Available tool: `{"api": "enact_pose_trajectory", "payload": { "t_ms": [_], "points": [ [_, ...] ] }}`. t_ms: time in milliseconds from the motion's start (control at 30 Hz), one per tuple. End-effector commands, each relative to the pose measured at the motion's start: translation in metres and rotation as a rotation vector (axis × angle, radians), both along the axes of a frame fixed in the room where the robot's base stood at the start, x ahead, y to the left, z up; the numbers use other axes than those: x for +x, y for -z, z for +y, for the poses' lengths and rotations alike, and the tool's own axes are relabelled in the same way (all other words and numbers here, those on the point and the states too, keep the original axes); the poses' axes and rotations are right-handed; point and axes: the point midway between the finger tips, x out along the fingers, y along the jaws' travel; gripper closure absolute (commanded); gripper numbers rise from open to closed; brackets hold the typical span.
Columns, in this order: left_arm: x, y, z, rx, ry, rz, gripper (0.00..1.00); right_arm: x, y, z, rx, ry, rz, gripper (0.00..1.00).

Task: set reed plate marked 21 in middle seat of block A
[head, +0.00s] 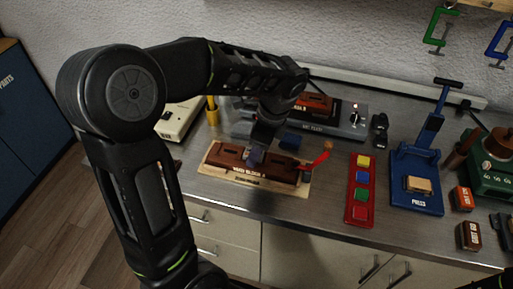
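Reed block A (225,160) is a long reddish-brown block on a pale wooden board (212,170) near the bench's front edge. Its white label seems to read "REED BLOCK A". My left gripper (258,150) points down over the middle of the block. A small purplish-blue piece shows at its tip, at the block's top. I cannot tell whether that is part of the gripper or a thing it holds. The middle seat is hidden behind the gripper, and no plate marked 21 can be made out. My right gripper is out of view.
A red lever (320,160) rises at the block's right end. Behind stands a grey unit (345,128) with a reddish block. To the right are a red tray (358,210) of coloured buttons, a blue press (415,190), and small orange and brown boxes. Bare bench lies between them.

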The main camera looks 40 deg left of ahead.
Motion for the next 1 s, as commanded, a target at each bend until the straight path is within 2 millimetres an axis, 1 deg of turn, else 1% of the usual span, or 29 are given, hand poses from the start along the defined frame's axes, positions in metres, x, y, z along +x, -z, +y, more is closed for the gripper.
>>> {"api": "enact_pose_trajectory", "payload": {
  "t_ms": [233, 333, 467, 733, 867, 1000],
  "points": [
    [0.000, 0.000, 0.000, -0.001, 0.000, 0.002, 0.45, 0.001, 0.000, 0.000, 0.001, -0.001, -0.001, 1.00],
    [0.001, -0.005, -0.001, 0.000, 0.000, -0.001, 0.45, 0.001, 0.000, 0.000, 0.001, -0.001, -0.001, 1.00],
    [0.002, -0.020, -0.006, -0.001, 0.001, -0.003, 0.45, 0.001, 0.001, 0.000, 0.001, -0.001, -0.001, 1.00],
    [0.005, -0.062, -0.016, 0.000, 0.001, -0.002, 0.45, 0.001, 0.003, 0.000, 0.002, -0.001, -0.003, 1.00],
    [0.004, -0.073, -0.019, 0.000, 0.000, 0.001, 0.45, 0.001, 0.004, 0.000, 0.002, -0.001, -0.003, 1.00],
    [0.005, -0.076, -0.019, 0.000, 0.000, 0.001, 0.45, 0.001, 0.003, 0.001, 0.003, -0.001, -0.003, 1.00]
  ]
}}
